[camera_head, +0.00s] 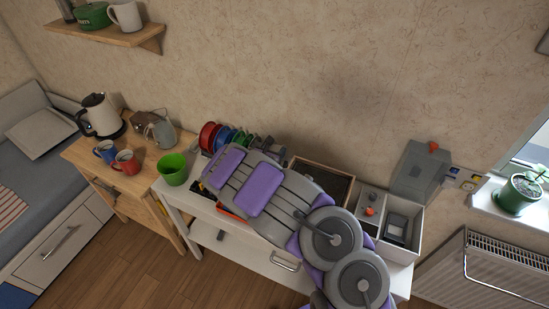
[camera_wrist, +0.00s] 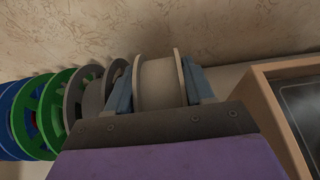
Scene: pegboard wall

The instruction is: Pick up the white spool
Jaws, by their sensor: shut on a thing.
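The white spool (camera_wrist: 159,84) stands on its edge in the wrist view, between the two fingers of my gripper (camera_wrist: 160,92). The fingers press against its two flanges, so my gripper is shut on it. In the head view my arm hides the spool and the fingertips. Whether the spool is lifted off its support cannot be told.
A row of grey, green (camera_wrist: 28,117) and blue spools stands close to the left. A wooden-framed tray (camera_wrist: 273,112) lies to the right, and the wall rises behind. In the head view a green cup (camera_head: 172,169) stands at the white table's (camera_head: 200,211) left end.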

